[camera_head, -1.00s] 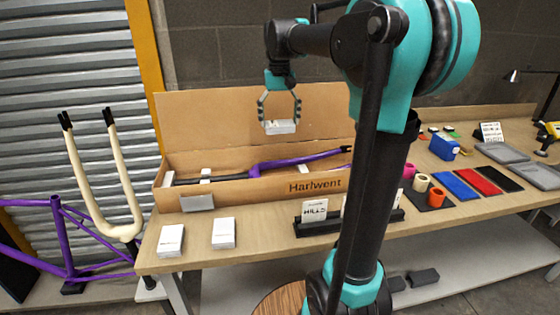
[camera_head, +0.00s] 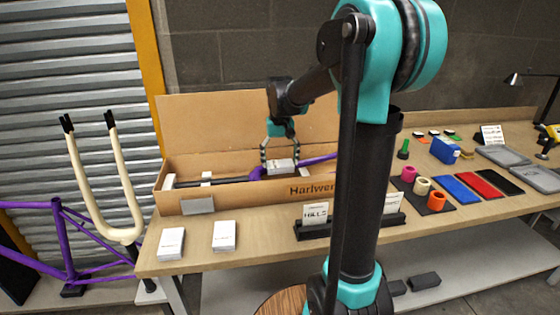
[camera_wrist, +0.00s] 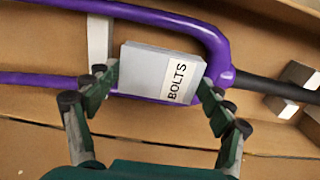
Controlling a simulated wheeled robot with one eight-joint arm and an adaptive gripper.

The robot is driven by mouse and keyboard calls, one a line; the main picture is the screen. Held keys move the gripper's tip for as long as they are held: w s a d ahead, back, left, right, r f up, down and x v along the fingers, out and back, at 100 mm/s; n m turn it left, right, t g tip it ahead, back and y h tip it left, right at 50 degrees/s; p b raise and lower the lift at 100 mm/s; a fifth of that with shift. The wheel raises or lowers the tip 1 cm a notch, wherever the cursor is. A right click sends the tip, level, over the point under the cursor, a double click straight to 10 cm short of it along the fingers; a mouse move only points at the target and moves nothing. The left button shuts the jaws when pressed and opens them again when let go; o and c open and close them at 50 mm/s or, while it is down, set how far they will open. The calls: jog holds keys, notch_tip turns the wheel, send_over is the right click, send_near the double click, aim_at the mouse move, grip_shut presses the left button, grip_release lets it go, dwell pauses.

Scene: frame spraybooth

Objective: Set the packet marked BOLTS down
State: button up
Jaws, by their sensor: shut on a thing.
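The packet marked BOLTS (camera_wrist: 150,72) is a grey-white block with a white label, and its text reads clearly in the wrist view. My gripper (camera_head: 280,163) is shut on the packet, with a finger at each side of it. In the head view the packet (camera_head: 282,166) is inside the outline of the open cardboard box (camera_head: 240,196). I cannot tell whether the packet touches the box floor or the frame.
Two white packets (camera_head: 171,243) (camera_head: 224,236) lie on the wooden bench in front of the box. A black card stand (camera_head: 312,231) is right of them. The box lid stands up behind.

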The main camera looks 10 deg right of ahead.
aim_at(280, 164)
jog(key=shift+f, duration=0.6)
jog(key=o, duration=1.1)
jog(key=shift+r, duration=0.1)
notch_tip(280, 164, up, 13)
jog(key=shift+r, duration=0.1)
